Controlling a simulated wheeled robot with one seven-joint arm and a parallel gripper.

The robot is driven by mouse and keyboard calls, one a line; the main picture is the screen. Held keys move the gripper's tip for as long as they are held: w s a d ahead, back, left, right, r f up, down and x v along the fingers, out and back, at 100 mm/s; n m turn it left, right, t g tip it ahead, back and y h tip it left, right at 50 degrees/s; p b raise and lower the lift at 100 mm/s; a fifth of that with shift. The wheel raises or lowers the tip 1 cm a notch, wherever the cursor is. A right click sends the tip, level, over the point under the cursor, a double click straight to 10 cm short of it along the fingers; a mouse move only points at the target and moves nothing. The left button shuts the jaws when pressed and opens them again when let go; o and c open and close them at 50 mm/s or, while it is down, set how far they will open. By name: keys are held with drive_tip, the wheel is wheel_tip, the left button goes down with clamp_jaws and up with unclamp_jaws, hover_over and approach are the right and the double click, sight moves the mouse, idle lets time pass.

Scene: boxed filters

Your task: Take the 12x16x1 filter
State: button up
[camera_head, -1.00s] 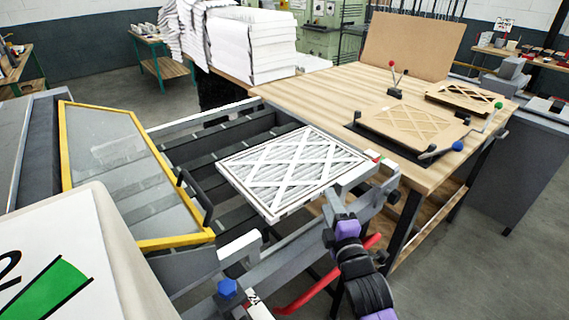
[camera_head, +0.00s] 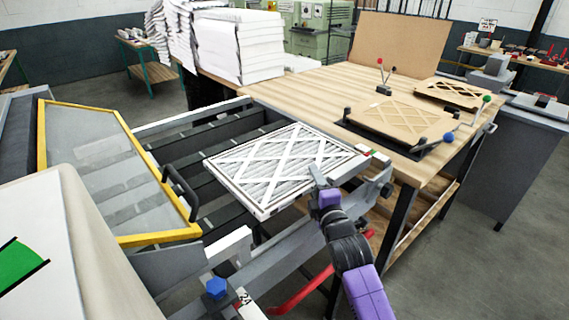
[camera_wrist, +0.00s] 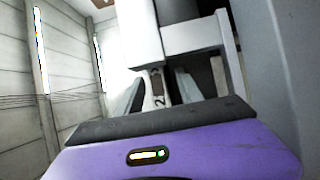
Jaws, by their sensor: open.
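The filter (camera_head: 285,165), a flat white-framed panel with grey pleats and a diagonal lattice, lies on the rails of the machine beside the wooden table. No size marking is readable on it. My gripper (camera_head: 319,176), on the purple and black arm, is at the filter's near right edge and overlaps it in the head view. I cannot tell whether it touches. In the wrist view my gripper (camera_wrist: 160,90) shows two separated grey fingers, open, with a white piece bearing a dark digit visible between them. The filter is not clearly identifiable there.
The wooden table (camera_head: 330,95) holds brown lattice frames (camera_head: 400,118) on a dark fixture with coloured knobs. White stacks (camera_head: 240,45) stand behind. A yellow-framed guard (camera_head: 110,175) is left of the filter, with a dark handle (camera_head: 180,190) close by. A red bar (camera_head: 300,290) lies below my arm.

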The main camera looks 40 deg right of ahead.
clamp_jaws()
drive_tip(key=shift+r, duration=0.1)
